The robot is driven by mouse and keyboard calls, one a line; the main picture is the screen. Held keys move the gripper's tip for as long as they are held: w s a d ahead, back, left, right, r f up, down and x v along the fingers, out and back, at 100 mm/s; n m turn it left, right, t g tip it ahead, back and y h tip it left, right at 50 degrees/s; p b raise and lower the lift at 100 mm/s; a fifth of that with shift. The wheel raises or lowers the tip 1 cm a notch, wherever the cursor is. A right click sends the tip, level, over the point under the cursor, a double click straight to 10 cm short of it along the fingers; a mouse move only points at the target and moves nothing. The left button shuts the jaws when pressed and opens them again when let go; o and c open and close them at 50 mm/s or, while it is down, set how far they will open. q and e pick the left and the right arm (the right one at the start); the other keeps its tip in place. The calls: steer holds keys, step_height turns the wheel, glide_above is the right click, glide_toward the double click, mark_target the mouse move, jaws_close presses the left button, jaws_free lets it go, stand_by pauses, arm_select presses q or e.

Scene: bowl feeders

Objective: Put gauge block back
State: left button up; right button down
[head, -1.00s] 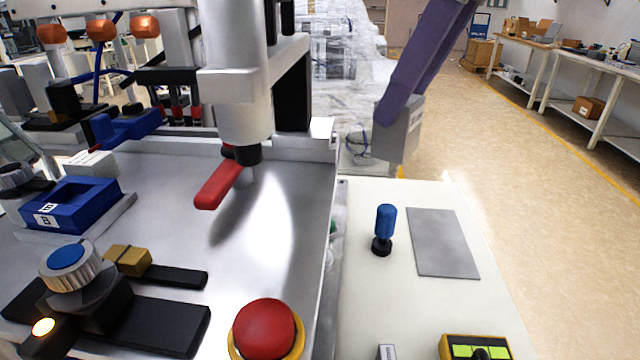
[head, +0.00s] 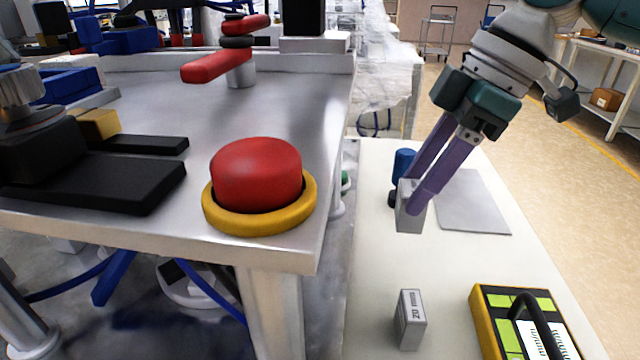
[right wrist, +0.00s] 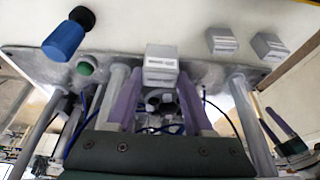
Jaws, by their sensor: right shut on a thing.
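In the head view, my right gripper (head: 416,196) reaches in from the upper right, its purple fingers shut on a grey gauge block (head: 407,215). The held block is over the white table beside the grey plate (head: 482,215); whether it touches the table is unclear. It also shows between the fingers in the right wrist view (right wrist: 160,66). A second grey gauge block (head: 410,320), marked 20 mm, stands nearer on the white table. Two blocks stand apart in the right wrist view, a left one (right wrist: 221,41) and a right one (right wrist: 269,47).
A blue-handled tool (head: 404,158) stands just behind the held block. A yellow-and-green case (head: 490,315) with a black handle lies at the front right. A metal bench with a red button (head: 256,172) in a yellow ring stands left. The white table's middle is bare.

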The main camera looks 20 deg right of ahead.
mark_target(414, 223)
step_height(414, 223, down, 7)
steer(key=shift+f+b, duration=0.1)
steer(key=shift+b, duration=0.6)
steer(key=shift+c, duration=1.4)
jaws_free()
steer(key=shift+d+r, duration=0.1)
steer(key=shift+r, duration=0.35)
steer(key=p+v, duration=0.2)
steer(key=v, duration=0.9)
steer(key=shift+r+p, duration=0.15)
steer(key=shift+p, duration=0.15)
